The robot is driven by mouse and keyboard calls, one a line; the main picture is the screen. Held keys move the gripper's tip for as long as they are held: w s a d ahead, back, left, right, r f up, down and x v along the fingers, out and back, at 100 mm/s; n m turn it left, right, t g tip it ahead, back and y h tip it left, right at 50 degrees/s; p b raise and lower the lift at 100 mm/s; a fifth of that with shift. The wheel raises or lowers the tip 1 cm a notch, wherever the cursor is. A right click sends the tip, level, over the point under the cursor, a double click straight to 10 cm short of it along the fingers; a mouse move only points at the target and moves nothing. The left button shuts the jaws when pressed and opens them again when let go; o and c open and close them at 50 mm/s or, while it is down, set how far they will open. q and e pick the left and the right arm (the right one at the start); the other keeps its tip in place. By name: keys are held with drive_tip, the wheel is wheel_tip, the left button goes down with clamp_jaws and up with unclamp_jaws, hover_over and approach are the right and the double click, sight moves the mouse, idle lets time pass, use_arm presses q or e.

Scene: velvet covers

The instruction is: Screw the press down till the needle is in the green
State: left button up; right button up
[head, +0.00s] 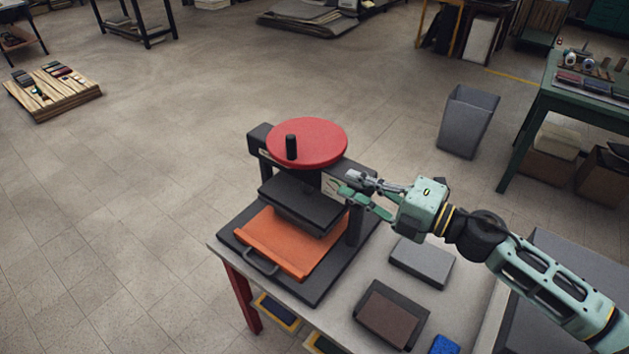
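The press stands on the table with a round red wheel (318,143) on top. A black upright knob (291,147) sits near the wheel's left edge. Below is the black pressing plate (290,208), apart from an orange piece (275,246) on the black base (318,292). My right gripper (346,184) is just right of and below the wheel, beside the press frame. Its fingers are apart with nothing seen between them, and it does not touch the knob. I cannot make out the needle or its green zone. My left gripper is out of view.
A grey block (422,261) and a dark block with a brown top (391,315) lie on the table (355,262) right of the press. A blue item (444,345) is at the front. A grey bin (467,121) stands on the floor behind.

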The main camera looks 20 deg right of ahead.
sight(295, 149)
drive_tip(key=o, duration=0.6)
drive_tip(key=w+r+m, duration=0.1)
drive_tip(key=m, duration=0.2)
drive_tip(key=w+a+m+t+b, duration=0.1)
drive_tip(key=w+m, duration=0.1)
drive_tip(key=m, duration=0.1)
drive_tip(key=w+a+r+m+t, duration=0.1)
drive_tip(key=m, duration=0.2)
drive_tip(key=shift+w+r, duration=0.2)
drive_tip(key=shift+r, duration=0.1)
drive_tip(key=w+a+m, duration=0.2)
drive_tip(key=w+m, duration=0.1)
drive_tip(key=w+a+f+m, duration=0.1)
drive_tip(key=w+a+m, duration=0.1)
drive_tip(key=a+m, duration=0.1)
drive_tip(key=w+a+f+m+g+h, duration=0.1)
drive_tip(key=w+a+m, duration=0.1)
drive_tip(key=w+m, duration=0.1)
drive_tip(key=shift+w+a+f+m, duration=0.1)
drive_tip(key=shift+w+a+m, duration=0.2)
drive_tip(key=shift+w+a, duration=0.05)
drive_tip(key=shift+w+a+f, duration=0.1)
drive_tip(key=shift+w+a, duration=0.3)
drive_tip(key=shift+w, duration=0.1)
drive_tip(key=shift+c, duration=0.3)
